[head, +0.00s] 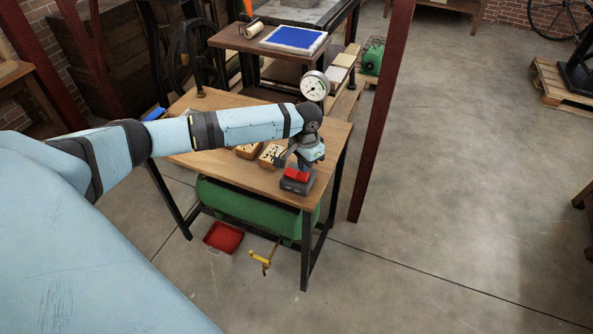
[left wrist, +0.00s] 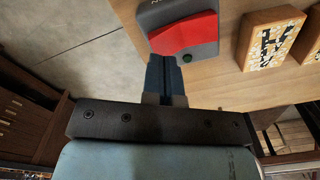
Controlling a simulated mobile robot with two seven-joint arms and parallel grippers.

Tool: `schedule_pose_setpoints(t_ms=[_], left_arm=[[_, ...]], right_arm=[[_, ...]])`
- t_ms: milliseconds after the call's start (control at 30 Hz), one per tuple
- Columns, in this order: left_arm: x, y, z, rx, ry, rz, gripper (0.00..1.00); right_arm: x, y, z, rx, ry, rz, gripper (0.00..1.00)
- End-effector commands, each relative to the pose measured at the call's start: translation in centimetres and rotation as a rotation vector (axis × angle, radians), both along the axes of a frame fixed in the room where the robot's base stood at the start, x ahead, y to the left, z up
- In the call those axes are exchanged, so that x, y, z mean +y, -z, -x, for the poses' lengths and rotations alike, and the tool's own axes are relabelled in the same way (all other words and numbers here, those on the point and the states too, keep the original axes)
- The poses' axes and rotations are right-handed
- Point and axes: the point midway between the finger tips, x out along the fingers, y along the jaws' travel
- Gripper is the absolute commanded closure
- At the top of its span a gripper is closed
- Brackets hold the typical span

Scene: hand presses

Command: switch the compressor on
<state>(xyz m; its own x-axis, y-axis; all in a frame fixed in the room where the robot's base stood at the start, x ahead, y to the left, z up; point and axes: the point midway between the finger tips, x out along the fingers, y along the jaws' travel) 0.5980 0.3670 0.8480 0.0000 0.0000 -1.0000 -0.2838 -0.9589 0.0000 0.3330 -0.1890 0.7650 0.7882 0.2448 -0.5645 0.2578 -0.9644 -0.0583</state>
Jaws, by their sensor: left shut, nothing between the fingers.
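A dark grey switch box with a red rocker (head: 297,175) sits at the front right corner of the wooden table. In the left wrist view the red rocker (left wrist: 188,36) fills much of the box top, with a small green spot (left wrist: 187,57) at its edge. My left gripper (head: 303,163) is shut and empty, pointing down at the box. In the left wrist view its fingertips (left wrist: 164,62) meet the near edge of the rocker; I cannot tell if they touch it. A green tank (head: 245,208), apparently the compressor, lies under the table. My right gripper is out of view.
Wooden blocks with dark marks (head: 270,155) lie left of the box on the table (head: 225,170). A round white gauge (head: 315,86) stands behind my wrist. A dark red post (head: 381,110) rises close on the right. A red tray (head: 223,238) is on the floor.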

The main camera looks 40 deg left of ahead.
Motion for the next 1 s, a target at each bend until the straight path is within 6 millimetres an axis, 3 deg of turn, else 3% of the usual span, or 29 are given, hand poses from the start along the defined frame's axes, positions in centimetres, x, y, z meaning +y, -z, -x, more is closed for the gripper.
schedule_pose_setpoints(t_ms=[1000], left_arm=[[-0.03,0.93,0.00,0.000,0.000,0.001,1.00]], right_arm=[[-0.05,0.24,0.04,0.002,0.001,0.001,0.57]])
